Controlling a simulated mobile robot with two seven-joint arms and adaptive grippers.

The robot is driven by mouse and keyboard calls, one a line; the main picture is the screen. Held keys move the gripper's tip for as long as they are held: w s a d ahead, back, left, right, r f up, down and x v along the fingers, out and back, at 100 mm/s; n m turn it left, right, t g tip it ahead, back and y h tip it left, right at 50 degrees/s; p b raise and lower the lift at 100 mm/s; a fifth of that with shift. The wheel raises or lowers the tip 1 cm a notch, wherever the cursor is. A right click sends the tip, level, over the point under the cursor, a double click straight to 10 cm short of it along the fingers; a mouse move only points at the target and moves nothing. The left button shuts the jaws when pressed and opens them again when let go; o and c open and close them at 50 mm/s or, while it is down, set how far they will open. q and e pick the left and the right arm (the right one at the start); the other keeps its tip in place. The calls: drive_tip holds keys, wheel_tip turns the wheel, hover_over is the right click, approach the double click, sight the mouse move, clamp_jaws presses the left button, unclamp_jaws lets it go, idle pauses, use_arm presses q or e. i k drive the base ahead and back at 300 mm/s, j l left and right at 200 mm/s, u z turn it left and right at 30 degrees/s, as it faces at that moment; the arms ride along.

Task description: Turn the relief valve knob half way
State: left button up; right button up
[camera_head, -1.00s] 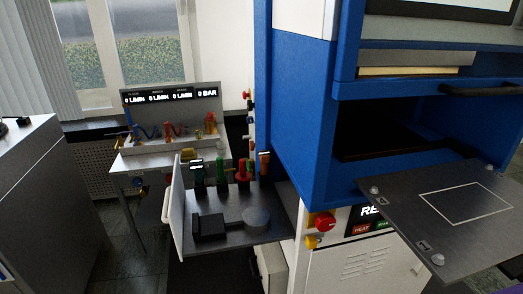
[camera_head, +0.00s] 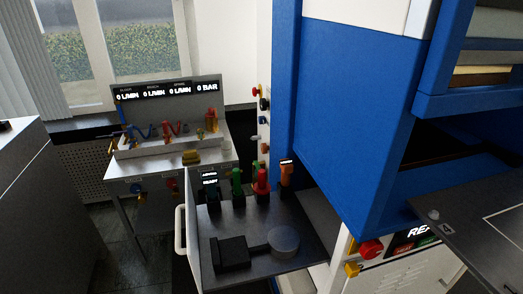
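No knob carries a readable relief valve label, so I cannot tell for sure which one it is. On the white bench (camera_head: 125,169) at the back left, a yellow and red fitting (camera_head: 211,121) stands below the "0 BAR" readout (camera_head: 207,88). Blue fittings (camera_head: 146,131) and red fittings (camera_head: 172,129) stand to its left. More knobs hang under the bench front, one blue (camera_head: 139,191) and one red (camera_head: 172,185). Neither of my grippers is in view.
A dark shelf (camera_head: 310,258) with green, red and orange handles (camera_head: 262,182) juts out in front of the bench. A blue press (camera_head: 350,120) fills the right. A red knob (camera_head: 370,248) sits on its lower cabinet. Grey cabinet (camera_head: 45,215) at left; floor shows between.

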sight(264, 149)
drive_tip(key=i+j+z, duration=0.15)
drive_tip(key=j, duration=0.25)
drive_tip(key=i+j+z, duration=0.15)
drive_tip(key=j, duration=0.25)
drive_tip(key=i+j+z, duration=0.15)
drive_tip(key=j, duration=0.3)
drive_tip(key=i+j+z, duration=0.2)
drive_tip(key=j, duration=0.25)
drive_tip(key=k+l, duration=0.05)
drive_tip(key=k, duration=0.05)
